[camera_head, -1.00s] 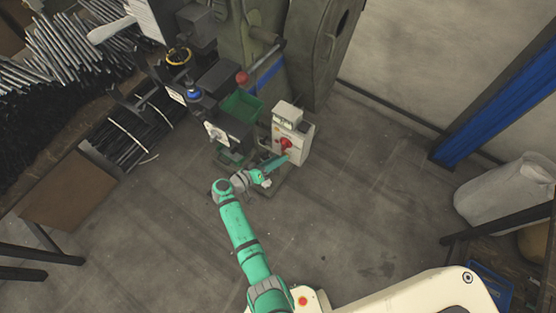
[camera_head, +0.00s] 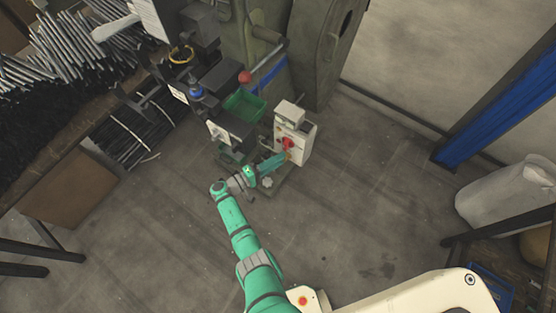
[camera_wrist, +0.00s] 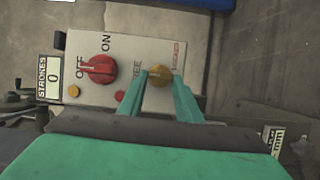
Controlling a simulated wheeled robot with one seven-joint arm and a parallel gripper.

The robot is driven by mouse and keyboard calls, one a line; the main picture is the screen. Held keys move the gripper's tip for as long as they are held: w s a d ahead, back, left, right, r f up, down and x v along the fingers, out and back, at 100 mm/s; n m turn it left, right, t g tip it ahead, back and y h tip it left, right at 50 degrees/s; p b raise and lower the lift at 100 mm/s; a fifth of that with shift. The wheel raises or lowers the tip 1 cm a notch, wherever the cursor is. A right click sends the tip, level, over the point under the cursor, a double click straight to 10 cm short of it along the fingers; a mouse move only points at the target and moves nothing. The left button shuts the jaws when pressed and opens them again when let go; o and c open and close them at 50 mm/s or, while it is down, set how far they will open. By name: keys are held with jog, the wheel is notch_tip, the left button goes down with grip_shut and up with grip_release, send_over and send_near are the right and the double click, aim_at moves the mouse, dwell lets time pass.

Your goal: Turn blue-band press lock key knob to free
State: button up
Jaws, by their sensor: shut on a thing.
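The press with the blue band (camera_head: 271,73) stands at the top middle of the head view. Its pale control box (camera_head: 302,142) faces my arm. In the wrist view, the brass-yellow lock key knob (camera_wrist: 159,75) sits on the panel between the words FREE, on its left, and LOCKED, on its right. My gripper (camera_wrist: 160,80) has its two teal fingers either side of this knob, shut on it. Which way the knob points is not clear. In the head view my gripper (camera_head: 281,157) reaches the box's lower front and hides the knob.
A red OFF/ON switch (camera_wrist: 99,69) is left of the knob. A red light (camera_wrist: 119,96), a yellow light (camera_wrist: 73,91) and a STROKES counter (camera_wrist: 54,88) reading 0 are nearby. Open floor (camera_head: 370,220) lies to the right.

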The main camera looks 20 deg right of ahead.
jog(key=shift+s, duration=0.1)
dwell(0.4)
jog(key=o, duration=1)
jog(key=shift+o, duration=0.2)
jog(key=v, duration=1)
jog(key=shift+a, duration=0.35)
jog(key=shift+s+f, duration=0.1)
